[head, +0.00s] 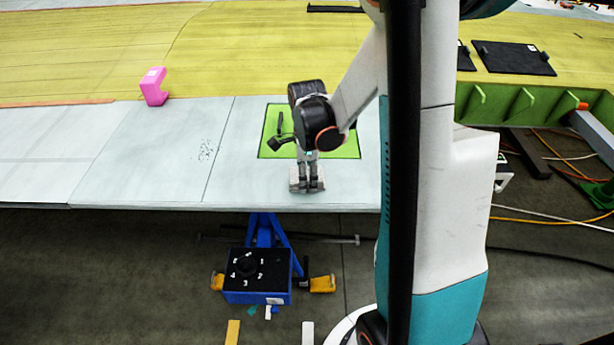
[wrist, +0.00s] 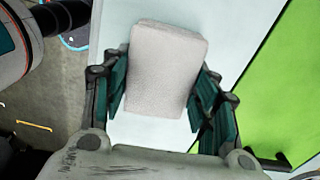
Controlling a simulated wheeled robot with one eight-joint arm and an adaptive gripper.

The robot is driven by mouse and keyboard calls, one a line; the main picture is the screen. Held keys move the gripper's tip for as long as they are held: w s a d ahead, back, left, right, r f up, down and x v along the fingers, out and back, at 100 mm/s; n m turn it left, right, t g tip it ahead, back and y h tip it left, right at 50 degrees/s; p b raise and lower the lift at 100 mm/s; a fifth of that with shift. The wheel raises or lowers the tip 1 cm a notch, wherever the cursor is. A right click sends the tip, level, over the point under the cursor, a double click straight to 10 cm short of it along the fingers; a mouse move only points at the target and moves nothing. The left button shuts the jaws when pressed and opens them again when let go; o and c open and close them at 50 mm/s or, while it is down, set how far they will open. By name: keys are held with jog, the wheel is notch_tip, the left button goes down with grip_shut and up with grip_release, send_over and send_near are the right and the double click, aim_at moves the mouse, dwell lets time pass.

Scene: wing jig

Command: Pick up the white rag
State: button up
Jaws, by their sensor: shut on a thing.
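The white rag (wrist: 164,68) is a pale, folded, block-like pad between the two fingers of my gripper (wrist: 160,95) in the wrist view. My gripper is shut on it. In the head view my gripper (head: 308,182) points down at the front edge of the pale wing panel, and a little of the rag (head: 295,180) shows beside the fingers. I cannot tell whether the rag still touches the panel.
A green mat (head: 342,147) with a dark tool lies just behind my gripper. Below the edge is a blue stand (head: 257,297). A black plate (head: 512,57) lies at the back right.

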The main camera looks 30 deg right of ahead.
jog(key=shift+r, duration=0.15)
notch_tip(320, 180, up, 20)
jog(key=p, duration=0.2)
jog(key=shift+p, duration=0.4)
jog(key=o, duration=0.4)
jog(key=c, duration=0.3)
jog(key=shift+f, duration=0.25)
